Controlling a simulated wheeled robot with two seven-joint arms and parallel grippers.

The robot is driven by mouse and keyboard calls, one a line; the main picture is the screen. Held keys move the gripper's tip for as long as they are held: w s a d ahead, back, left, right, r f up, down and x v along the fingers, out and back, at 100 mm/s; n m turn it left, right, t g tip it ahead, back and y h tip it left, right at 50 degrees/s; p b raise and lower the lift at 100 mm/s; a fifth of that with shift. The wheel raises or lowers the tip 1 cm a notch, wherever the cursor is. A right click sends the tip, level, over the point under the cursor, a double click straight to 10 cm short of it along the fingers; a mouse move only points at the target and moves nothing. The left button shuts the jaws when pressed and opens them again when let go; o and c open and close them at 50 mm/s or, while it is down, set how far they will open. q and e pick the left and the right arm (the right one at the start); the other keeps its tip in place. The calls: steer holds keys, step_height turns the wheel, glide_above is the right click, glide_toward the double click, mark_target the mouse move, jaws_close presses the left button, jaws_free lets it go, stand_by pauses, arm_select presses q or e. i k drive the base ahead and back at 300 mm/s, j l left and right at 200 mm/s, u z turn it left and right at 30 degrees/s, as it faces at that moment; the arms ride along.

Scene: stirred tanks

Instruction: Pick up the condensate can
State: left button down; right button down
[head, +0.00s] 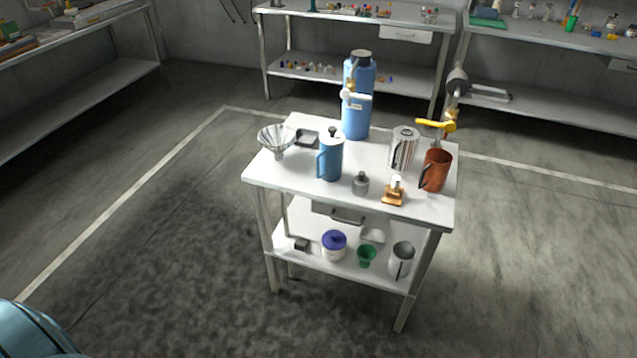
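No label shows which vessel is the condensate can. On the white cart's top stand a blue lidded jug (330,158), a ribbed silver jug (403,148) with a dark handle, and a copper-brown jug (436,170) with a dark handle at the right edge. A plain silver jug (401,260) stands on the lower shelf at the right. All of them are upright. Neither of my grippers is in view.
The cart (300,183) also bears a tall blue tank (357,115), a funnel (277,139), a small grey weight (360,184) and a yellow-handled valve (440,125). A blue-lidded tub (334,245) and green cup (366,256) sit below. Floor before the cart is clear.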

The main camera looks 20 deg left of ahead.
mark_target(432, 173)
steer(key=l+u, duration=0.1)
steer(key=u, duration=0.4)
steer(key=i+l+u, duration=0.25)
steer(key=l, duration=0.15)
steer(key=l+u, duration=0.2)
steer(key=l, duration=0.2)
steer(key=i+l+u, duration=0.1)
steer(key=l+u, duration=0.15)
steer(key=l, duration=0.15)
steer(key=i+l+u, duration=0.1)
steer(key=l, duration=1.15)
steer(key=l+u, duration=0.1)
steer(key=l, duration=1.1)
